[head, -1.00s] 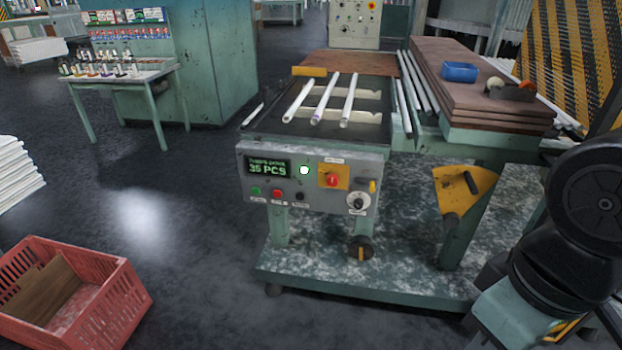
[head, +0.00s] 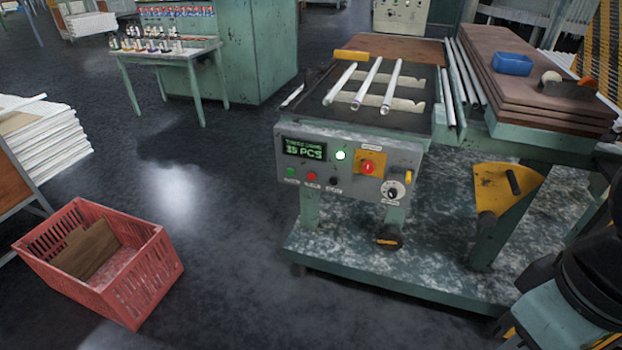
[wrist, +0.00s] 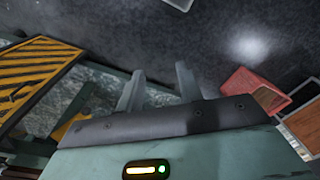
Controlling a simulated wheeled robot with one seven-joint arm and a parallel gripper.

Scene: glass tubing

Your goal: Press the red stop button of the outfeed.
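The outfeed's control panel (head: 345,163) faces me in the head view, below a bed with several glass tubes. It carries a small red button (head: 311,176) in the lower row, between a green button (head: 290,173) and a black one (head: 334,180). A larger red button (head: 367,168) sits on a yellow plate. The labels are too small to read. The display (head: 304,148) seems to read 35 PCS, and a lamp (head: 341,155) glows green-white. My gripper (wrist: 160,75) shows in the wrist view with two fingers apart and nothing between them. The panel is not visible there.
A red crate (head: 100,265) stands on the floor at lower left, beside a stack of white tubes (head: 50,140). A yellow bracket (head: 505,190) and boards (head: 550,80) are right of the panel. The floor in front of the panel is clear.

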